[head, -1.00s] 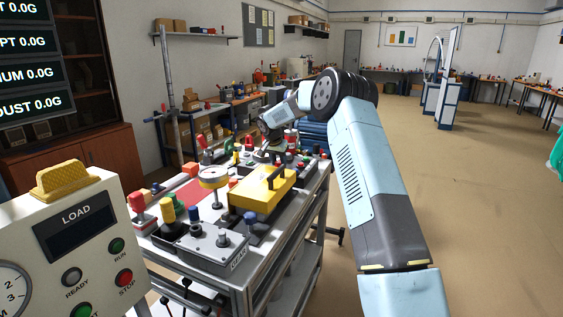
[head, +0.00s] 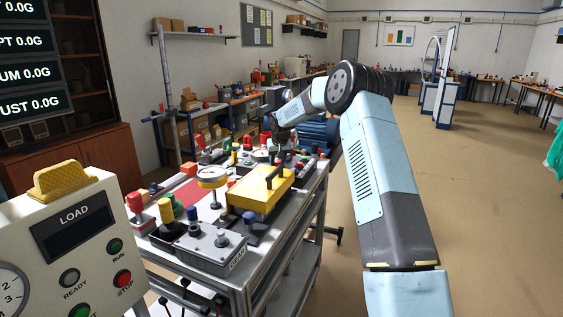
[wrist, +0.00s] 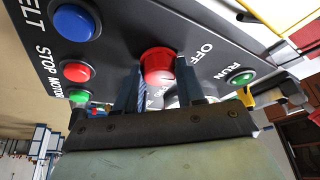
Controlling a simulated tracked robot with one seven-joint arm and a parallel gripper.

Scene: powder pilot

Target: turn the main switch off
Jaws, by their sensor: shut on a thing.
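A red round knob (wrist: 157,64) shows in the wrist view on a dark panel (wrist: 215,32) with the word OFF printed to its right. I take this knob to be the main switch. My gripper (wrist: 158,80) has one finger on each side of the knob and is shut on it. The knob's pointing direction and the label below it are partly hidden by the fingers. In the head view my gripper reaches down over the far part of the bench, and its fingertips and the knob are too small to make out.
The panel also carries a blue button (wrist: 76,22), a red button (wrist: 76,71) and a green button (wrist: 242,78) close to the fingers. The bench holds a yellow box with a handle (head: 262,190) and several levers. The LOAD console (head: 75,235) stands at left. Floor at right is clear.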

